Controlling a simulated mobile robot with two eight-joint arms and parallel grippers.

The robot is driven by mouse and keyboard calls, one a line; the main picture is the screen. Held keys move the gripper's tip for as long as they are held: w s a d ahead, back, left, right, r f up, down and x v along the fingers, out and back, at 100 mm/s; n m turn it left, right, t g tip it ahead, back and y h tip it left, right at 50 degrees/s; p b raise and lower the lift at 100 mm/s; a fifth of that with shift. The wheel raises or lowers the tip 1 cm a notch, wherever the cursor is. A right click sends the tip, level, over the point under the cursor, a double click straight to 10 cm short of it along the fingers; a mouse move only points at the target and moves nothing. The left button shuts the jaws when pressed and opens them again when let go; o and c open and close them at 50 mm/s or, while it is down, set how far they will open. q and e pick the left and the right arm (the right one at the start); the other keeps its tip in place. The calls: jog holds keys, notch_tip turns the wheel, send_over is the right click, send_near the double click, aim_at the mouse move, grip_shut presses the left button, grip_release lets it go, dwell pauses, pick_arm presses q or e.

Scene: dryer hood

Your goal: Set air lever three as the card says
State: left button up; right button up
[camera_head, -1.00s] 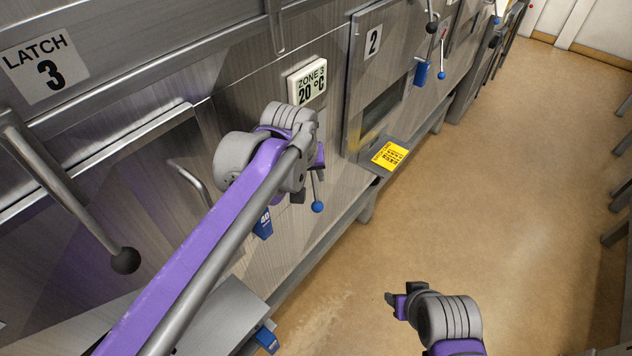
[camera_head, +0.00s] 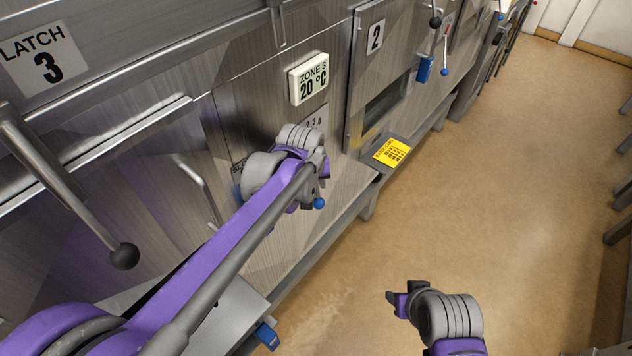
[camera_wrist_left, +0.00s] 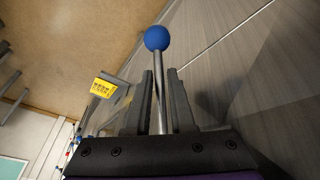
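The air lever, a thin metal rod with a blue ball (camera_head: 319,203), hangs at the lower front of the zone 3 panel; the ball also shows in the left wrist view (camera_wrist_left: 156,38). My left gripper (camera_head: 313,188) is at this lever, its arm hiding most of the rod. In the wrist view, its two fingers (camera_wrist_left: 162,80) stand apart on either side of the rod, with the ball beyond the tips. A partly hidden numbered plate (camera_head: 314,120) sits above the gripper. A yellow card (camera_head: 391,152) lies on a small ledge to the right; its print is too small to read. My right gripper (camera_head: 399,300) is over the floor, away from the panel.
The zone 3 display (camera_head: 308,78) reads 20 °C. A latch 3 handle with a black ball (camera_head: 125,256) juts out at left. Another blue-ball lever (camera_head: 445,72) and a blue tag (camera_head: 424,70) are farther back. The floor (camera_head: 490,200) at right is open.

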pick_arm(q)
grip_shut()
dwell(1.1)
